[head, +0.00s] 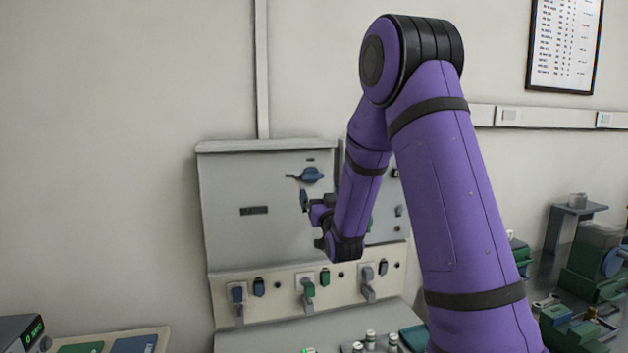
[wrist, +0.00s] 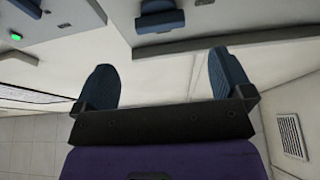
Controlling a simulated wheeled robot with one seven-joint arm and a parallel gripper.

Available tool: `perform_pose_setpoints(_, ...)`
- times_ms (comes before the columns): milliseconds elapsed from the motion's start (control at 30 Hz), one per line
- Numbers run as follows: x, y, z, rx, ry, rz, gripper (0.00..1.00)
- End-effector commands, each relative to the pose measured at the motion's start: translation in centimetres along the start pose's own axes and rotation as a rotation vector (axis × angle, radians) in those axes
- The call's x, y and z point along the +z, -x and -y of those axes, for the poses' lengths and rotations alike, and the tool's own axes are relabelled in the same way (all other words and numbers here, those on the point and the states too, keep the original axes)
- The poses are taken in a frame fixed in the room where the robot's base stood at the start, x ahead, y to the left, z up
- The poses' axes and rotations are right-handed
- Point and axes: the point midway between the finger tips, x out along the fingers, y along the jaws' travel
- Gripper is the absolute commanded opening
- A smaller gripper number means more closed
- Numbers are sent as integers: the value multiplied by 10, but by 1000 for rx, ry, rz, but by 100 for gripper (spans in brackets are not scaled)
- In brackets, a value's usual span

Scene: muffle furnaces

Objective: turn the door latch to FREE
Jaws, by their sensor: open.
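The door latch (head: 311,174) is a blue knob high on the grey furnace front, with a thin pointer reaching left; its markings are too small to read. In the wrist view, a blue handle that looks like the latch (wrist: 160,18) shows at the top edge, beyond the fingertips and between them. My gripper (head: 311,220) is in front of the grey door, just below the latch. Its two blue fingers are spread wide in the wrist view (wrist: 162,62), with nothing between them. No contact with the latch shows.
The grey furnace front (head: 235,240) carries a lower panel with several small switches and levers (head: 308,292). Small jars (head: 370,340) stand on the bench below. My arm hides the right part of the furnace. Green equipment (head: 595,265) stands on the right; the wall at left is clear.

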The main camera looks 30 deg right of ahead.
Motion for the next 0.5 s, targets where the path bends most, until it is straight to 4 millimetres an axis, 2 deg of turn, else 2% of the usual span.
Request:
perform_pose_setpoints(100, 0, -23, 0, 0, 0, -2, 98)
perform_pose_setpoints(300, 0, -56, 0, -1, 0, -1, 98)
perform_pose_setpoints(500, 0, -77, 0, -1, 0, 0, 98)
